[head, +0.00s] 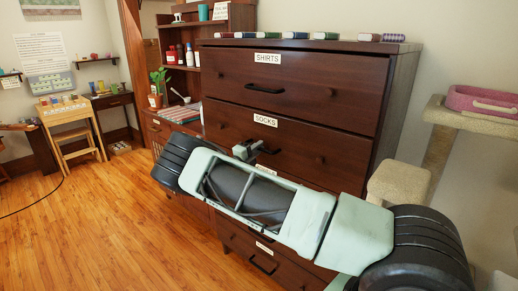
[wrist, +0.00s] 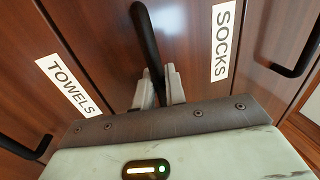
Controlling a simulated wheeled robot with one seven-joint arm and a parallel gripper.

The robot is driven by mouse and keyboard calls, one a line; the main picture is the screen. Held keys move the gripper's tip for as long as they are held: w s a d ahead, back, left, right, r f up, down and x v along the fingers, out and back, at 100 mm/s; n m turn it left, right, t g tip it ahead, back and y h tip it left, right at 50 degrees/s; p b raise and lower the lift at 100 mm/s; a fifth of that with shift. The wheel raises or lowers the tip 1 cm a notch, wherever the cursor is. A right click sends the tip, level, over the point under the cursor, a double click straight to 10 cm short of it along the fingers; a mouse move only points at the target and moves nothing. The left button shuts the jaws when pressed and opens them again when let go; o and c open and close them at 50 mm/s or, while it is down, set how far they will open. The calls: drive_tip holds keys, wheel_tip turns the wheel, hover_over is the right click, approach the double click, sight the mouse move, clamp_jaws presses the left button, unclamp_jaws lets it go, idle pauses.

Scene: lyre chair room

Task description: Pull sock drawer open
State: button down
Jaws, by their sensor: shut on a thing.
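The sock drawer (head: 300,148) is a dark brown wooden drawer, second from the top of the dresser, with a white SOCKS label (head: 265,120). The label also shows at the right in the wrist view (wrist: 221,41). My gripper (head: 250,150) is at the drawer front, below the label. In the wrist view my gripper (wrist: 160,88) is shut on the black bar handle (wrist: 149,38), with one finger on each side. My arm hides part of the lower drawers in the head view. The sock drawer looks flush or nearly flush with its neighbours.
The shirts drawer (head: 300,85) is above. The TOWELS label (wrist: 68,84) marks the drawer below. A cat tree (head: 440,135) stands close at right.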

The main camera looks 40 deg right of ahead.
drive_tip(key=r+p+v, duration=0.1)
drive_tip(key=r+v, duration=0.1)
drive_tip(key=v, duration=1.1)
drive_tip(key=a+r+v, duration=0.1)
drive_tip(key=r+v, duration=0.2)
drive_tip(key=v, duration=1.1)
drive_tip(key=shift+s+a+p, duration=0.15)
drive_tip(key=shift+p, duration=0.2)
drive_tip(key=c, duration=1.6)
unclamp_jaws()
drive_tip(key=shift+o, duration=0.2)
drive_tip(key=shift+a, duration=0.1)
drive_tip(key=b+v, duration=0.4)
drive_tip(key=v, duration=1.3)
drive_tip(key=shift+a, duration=0.15)
